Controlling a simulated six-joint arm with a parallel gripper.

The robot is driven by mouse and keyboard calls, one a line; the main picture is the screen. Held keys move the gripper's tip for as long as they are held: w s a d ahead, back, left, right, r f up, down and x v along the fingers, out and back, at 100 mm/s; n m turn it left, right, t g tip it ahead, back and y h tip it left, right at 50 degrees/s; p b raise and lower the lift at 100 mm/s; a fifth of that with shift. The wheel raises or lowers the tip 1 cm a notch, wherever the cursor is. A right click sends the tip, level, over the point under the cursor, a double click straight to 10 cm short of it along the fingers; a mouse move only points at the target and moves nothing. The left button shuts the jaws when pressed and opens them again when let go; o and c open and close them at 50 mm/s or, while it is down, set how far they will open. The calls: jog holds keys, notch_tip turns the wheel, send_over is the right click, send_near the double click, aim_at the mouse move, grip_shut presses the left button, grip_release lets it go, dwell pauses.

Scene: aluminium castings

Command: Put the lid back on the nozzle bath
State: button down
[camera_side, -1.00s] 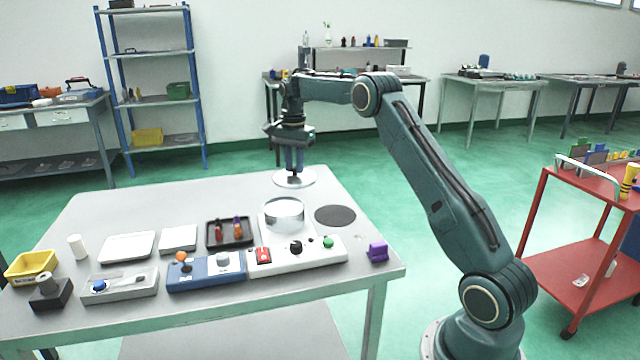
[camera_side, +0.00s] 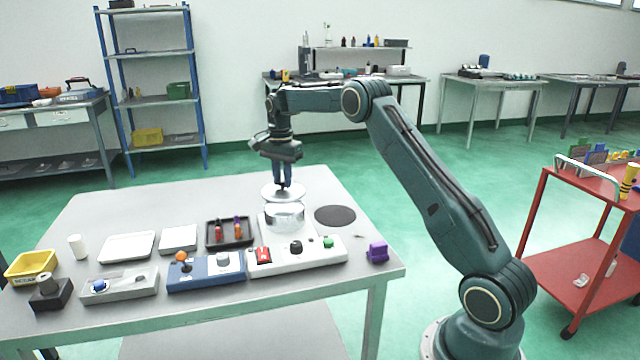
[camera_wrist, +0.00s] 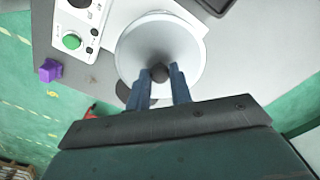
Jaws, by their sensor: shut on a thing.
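The lid is a round, pale shallow disc with a dark knob, seen in the side view (camera_side: 270,193) and the wrist view (camera_wrist: 190,45). My gripper (camera_side: 281,184) is shut on the lid's knob and holds the lid from above; its fingers pinch the knob in the wrist view (camera_wrist: 160,74). The nozzle bath, a shiny round metal pot (camera_side: 284,215), stands on the white control unit (camera_side: 310,256). The exact gap is unclear. The lid hides the bath in the wrist view.
A dark round mat (camera_side: 335,215) lies right of the bath. A black tray with small tools (camera_side: 230,232) is to the left. A blue joystick box (camera_side: 205,270) and a purple block (camera_side: 377,252) sit towards the front. The table's back area is clear.

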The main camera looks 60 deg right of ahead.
aim_at(283, 188)
jog(key=shift+f, duration=2.1)
jog(key=shift+f, duration=0.25)
dwell(0.9)
jog(key=c, duration=0.7)
grip_release()
jog(key=shift+r, duration=0.25)
jog(key=shift+r, duration=3.3)
